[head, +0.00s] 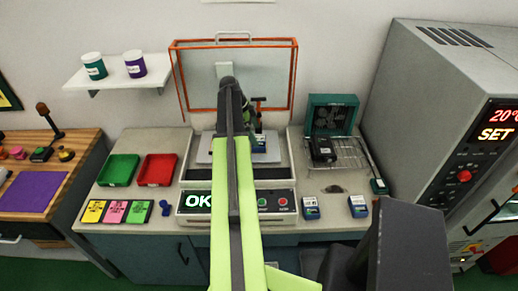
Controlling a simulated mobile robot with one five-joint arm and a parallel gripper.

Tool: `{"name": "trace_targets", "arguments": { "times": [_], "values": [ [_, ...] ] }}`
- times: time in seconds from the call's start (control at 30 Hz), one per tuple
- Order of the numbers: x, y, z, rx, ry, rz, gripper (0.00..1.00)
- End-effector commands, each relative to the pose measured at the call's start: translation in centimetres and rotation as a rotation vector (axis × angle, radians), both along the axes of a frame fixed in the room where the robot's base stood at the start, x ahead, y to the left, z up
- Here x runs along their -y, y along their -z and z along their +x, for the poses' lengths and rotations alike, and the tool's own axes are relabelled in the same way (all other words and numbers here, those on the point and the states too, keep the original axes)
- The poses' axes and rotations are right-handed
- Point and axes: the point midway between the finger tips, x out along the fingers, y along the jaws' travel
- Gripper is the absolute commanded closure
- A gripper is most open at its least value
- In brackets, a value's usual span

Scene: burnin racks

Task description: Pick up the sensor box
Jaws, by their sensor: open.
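A small blue box with a pale label (259,144), which looks like a sensor box, sits on the plate inside the test station (186,207). My arm reaches from the bottom of the view over the station's front. My gripper (257,124) is small and partly hidden by my arm. It is open, just above or at the blue box; I cannot tell if they touch. Two similar blue-and-white boxes (311,208) (358,206) stand on the bench to the right of the station. The front panel of the station shows a lit "OK".
The station's orange-framed clear lid (178,82) stands raised behind my gripper. A green tray (118,183) and red tray (156,183) lie left. A wire rack (350,158) with a dark box (322,150) is right, beside a large grey oven (425,100).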

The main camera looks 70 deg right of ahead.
Motion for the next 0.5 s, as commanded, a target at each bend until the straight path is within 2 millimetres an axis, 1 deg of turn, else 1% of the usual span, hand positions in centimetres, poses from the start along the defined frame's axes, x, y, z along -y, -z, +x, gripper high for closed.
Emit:
{"name": "trace_targets", "arguments": {
  "times": [0.03,0.2,0.3,0.37,0.5],
  "values": [
    [0.1,1.0,-0.2,0.0,0.0,0.0,0.0],
    [0.4,4.2,-1.3,0.0,0.002,0.0,0.0],
    [0.6,5.4,-1.9,0.0,0.002,0.0,0.0],
    [0.7,5.6,-2.1,0.0,0.001,0.001,0.0],
    [0.7,5.2,-2.1,0.0,0.001,0.001,0.0]
  ]
}}
